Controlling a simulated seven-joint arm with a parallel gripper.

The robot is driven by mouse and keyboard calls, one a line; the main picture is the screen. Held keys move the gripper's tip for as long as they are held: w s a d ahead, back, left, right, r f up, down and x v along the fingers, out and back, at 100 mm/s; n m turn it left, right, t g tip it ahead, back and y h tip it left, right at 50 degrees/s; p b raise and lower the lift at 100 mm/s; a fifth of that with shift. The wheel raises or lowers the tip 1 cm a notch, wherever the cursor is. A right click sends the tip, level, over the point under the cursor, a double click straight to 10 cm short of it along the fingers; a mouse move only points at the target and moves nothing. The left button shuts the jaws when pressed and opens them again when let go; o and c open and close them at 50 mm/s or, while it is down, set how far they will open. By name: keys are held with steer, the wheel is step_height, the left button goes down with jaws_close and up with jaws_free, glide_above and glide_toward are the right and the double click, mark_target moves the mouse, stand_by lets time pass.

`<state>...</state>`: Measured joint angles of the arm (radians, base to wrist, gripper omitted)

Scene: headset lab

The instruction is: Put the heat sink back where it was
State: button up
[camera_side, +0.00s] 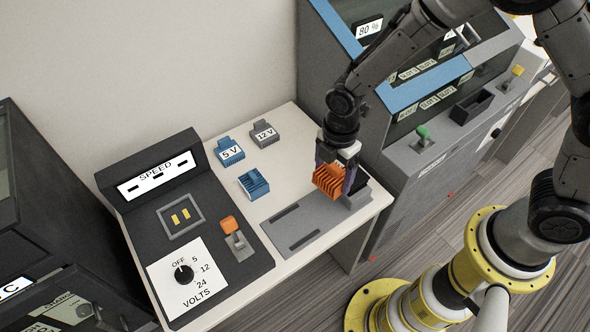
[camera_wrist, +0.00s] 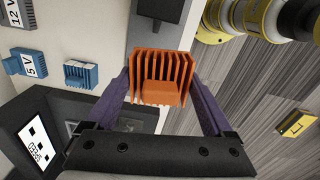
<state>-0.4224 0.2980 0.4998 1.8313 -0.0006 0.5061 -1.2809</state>
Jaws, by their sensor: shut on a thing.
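The heat sink (camera_side: 328,180) is orange and finned. My gripper (camera_side: 338,176) is shut on it and holds it over the right part of the white table, near a grey plate (camera_side: 318,224) with slots. In the wrist view the heat sink (camera_wrist: 162,78) sits between my two purple fingers (camera_wrist: 160,95), its fins toward the top of the picture. In the side view my gripper partly covers a dark grey block at the plate's right end. I cannot tell how high the heat sink is above the plate.
A blue finned part (camera_side: 253,184), a 5 V block (camera_side: 229,151) and a 12 V block (camera_side: 264,133) stand on the table. The dark console (camera_side: 236,279) with SPEED display, VOLTS dial and orange-topped switch (camera_side: 230,226) is at left. A grey cabinet (camera_side: 420,165) stands close at right.

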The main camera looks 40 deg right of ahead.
steer(key=w+d+f+m, duration=0.1)
steer(key=w+d, duration=0.3)
steer(key=w, duration=0.1)
glide_toward(291, 168)
steer(key=shift+s+d+f+m, duration=0.15)
steer(key=shift+s+f+m, duration=0.15)
steer(key=shift+s+f, duration=0.3)
steer(key=shift+w+f, duration=0.45)
steer(key=shift+f, duration=0.15)
steer(key=shift+w+a+f, duration=0.2)
steer(key=shift+f, duration=1.5)
steer(key=shift+f, duration=0.15)
steer(key=o, duration=1.4)
